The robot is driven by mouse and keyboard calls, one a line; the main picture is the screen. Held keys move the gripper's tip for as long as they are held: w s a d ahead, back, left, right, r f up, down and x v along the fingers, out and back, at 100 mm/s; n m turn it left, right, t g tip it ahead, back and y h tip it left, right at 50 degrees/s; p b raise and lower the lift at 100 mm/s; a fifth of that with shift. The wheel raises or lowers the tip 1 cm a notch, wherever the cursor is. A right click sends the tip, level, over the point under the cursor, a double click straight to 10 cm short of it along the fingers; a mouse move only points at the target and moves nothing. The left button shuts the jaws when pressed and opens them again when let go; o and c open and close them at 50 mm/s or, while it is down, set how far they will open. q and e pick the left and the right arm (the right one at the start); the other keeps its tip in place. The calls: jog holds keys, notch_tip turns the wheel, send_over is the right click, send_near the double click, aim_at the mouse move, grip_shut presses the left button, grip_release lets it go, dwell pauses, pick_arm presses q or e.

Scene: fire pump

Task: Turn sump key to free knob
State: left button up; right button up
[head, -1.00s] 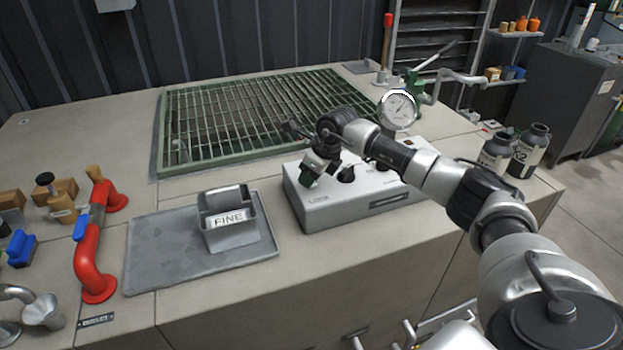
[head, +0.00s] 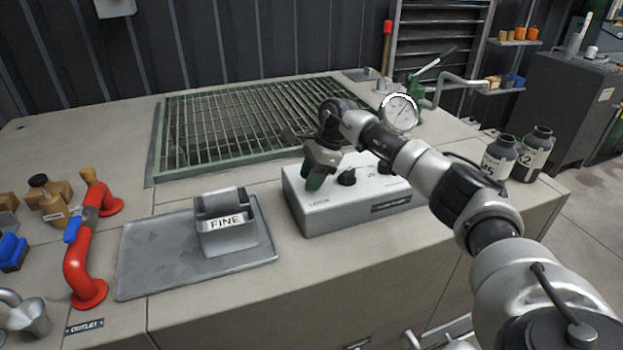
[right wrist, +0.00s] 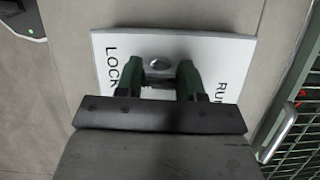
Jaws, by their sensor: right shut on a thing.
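A grey-white control box (head: 335,213) with a LOCK label stands on the bench in the head view. My right gripper (head: 316,180) is at its left end, green fingers pointing down at the top plate. In the right wrist view, the gripper (right wrist: 158,80) is over a white plate (right wrist: 215,48) marked LOCK and RUN, with a small round silver lock part (right wrist: 159,64) between the fingertips. The fingers are shut on the sump key, which is mostly hidden. A black knob (head: 347,177) stands just right of the gripper. My left gripper is not in view.
A green grating (head: 235,115) lies behind the box. A tray (head: 150,255) with a FINE-marked holder (head: 226,225) is to the left, beside a red pipe (head: 78,270). A gauge (head: 399,112) stands behind the box. Bottles (head: 532,155) stand at the right edge.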

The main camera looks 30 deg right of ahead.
jog(key=shift+r+n, duration=0.1)
jog(key=shift+n, duration=0.4)
jog(key=o, duration=0.9)
jog(key=v, duration=1)
jog(key=shift+w+d+r+b, duration=0.15)
jog(key=shift+d+r+b, duration=0.05)
jog(key=shift+r+b, duration=0.15)
jog(key=shift+f, duration=0.15)
